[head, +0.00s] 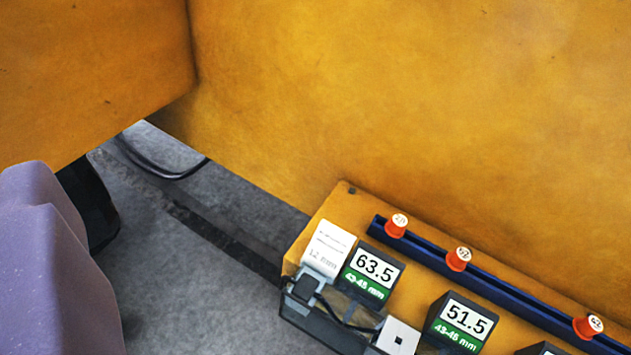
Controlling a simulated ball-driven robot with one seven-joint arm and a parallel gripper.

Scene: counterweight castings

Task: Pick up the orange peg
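Three orange pegs with white, marked tops stand along a dark blue rail (505,287) at the lower right. One peg (396,226) is near the rail's upper left end, a second peg (459,259) is a little right of it, and the third peg (588,326) is near the right edge. The marks on their tops are too small to read surely. I cannot make out my gripper's fingers in this view, and nothing is seen touching the pegs.
The rail lies on an orange-yellow ledge (329,209). In front stand a white block (327,249), dark blocks labelled 63.5 (374,272) and 51.5 (461,322), and a dark grey object (310,318). Large orange-yellow panels (420,90) rise behind. Grey floor (195,290) shows at left.

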